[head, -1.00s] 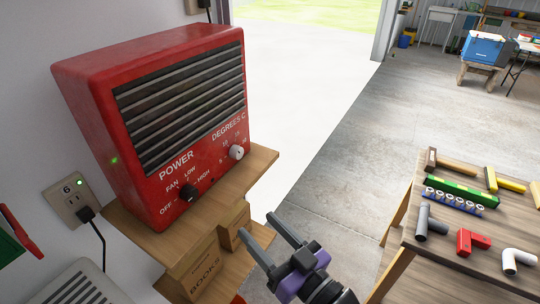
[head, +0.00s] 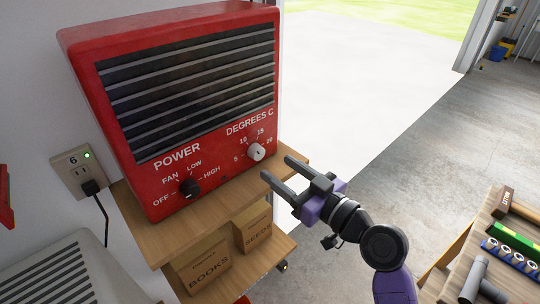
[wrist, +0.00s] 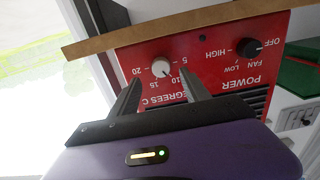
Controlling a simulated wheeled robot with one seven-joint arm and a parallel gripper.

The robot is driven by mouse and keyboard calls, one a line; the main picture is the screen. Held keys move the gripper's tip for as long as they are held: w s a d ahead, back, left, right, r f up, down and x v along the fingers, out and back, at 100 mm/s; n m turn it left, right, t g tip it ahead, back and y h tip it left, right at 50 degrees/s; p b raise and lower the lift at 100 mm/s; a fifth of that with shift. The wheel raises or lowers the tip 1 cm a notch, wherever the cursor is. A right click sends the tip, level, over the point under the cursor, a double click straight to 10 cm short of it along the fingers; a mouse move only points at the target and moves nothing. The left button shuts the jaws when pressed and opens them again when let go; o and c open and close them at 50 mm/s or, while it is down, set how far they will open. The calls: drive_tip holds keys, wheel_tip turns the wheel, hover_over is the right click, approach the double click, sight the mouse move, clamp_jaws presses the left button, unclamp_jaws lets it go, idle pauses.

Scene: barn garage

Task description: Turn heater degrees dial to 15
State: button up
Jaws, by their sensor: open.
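The red heater (head: 190,100) stands on a wooden shelf. Its white degrees dial (head: 256,151) is at the lower right of the front, ringed by the marks 5, 10, 15 and 20. I cannot tell for sure which mark the dial points to. The dial also shows in the wrist view (wrist: 160,68), upside down, just beyond and between the fingertips. My gripper (head: 276,167) is open and empty, just below and right of the dial in the head view, apparently apart from it. The black power knob (head: 189,188) is at the lower left.
The wooden shelf (head: 150,237) sticks out under the heater, with boxes marked BOOKS (head: 203,265) and SEEDS (head: 253,231) below. A socket with a plug (head: 82,173) is on the left wall. A workbench with pipes and tools (head: 500,235) stands at right. The floor between is clear.

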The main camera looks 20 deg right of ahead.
sight(260, 155)
drive_tip(key=p+x, duration=0.1)
drive_tip(key=x, duration=0.5)
drive_tip(key=shift+a, duration=0.1)
clamp_jaws()
